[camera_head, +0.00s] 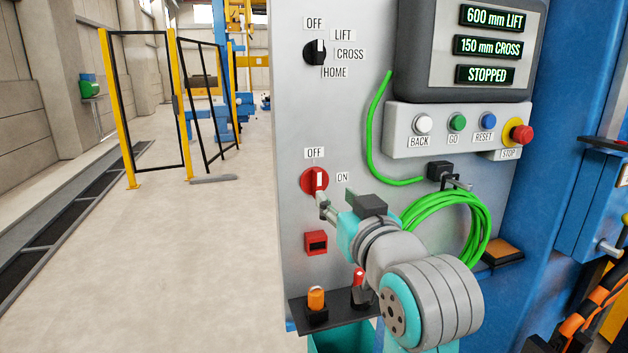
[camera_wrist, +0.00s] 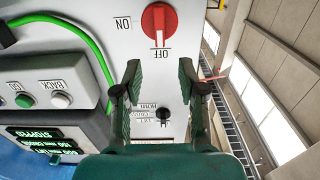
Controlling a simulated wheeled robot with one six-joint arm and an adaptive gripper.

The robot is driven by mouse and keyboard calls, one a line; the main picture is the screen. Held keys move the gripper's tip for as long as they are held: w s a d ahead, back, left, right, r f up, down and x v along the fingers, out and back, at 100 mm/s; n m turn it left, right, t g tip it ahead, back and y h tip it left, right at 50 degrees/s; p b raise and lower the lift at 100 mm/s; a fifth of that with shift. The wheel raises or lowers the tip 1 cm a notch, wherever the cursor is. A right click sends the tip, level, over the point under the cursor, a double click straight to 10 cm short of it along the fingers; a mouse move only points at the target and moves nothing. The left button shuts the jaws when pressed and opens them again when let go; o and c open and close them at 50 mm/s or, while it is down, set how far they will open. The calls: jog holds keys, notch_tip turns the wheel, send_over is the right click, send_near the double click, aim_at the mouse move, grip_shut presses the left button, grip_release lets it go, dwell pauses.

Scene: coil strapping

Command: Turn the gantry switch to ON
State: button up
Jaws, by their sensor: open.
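The red rotary switch (camera_head: 309,182) is on the grey panel, with an OFF label (camera_head: 314,153) above it and an ON label (camera_head: 342,177) to its right. Its white mark points up at OFF. The wrist view is upside down; there the red switch (camera_wrist: 159,20) is at the top, its mark towards OFF (camera_wrist: 162,54). My gripper (camera_head: 324,203) is in front of the panel by the switch's lower edge; contact cannot be told in the head view. In the wrist view my gripper (camera_wrist: 159,70) is open, its green fingers apart with nothing between them.
A black selector (camera_head: 315,52) is higher on the panel. A button box (camera_head: 400,145) with a red STOP button (camera_head: 521,134) is to the right. A coiled green cable (camera_head: 440,215) hangs behind my arm. A shelf (camera_head: 335,318) with an orange padlock (camera_head: 316,299) is below.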

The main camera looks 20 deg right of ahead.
aim_at(319, 180)
jog(key=w, duration=1)
grip_shut()
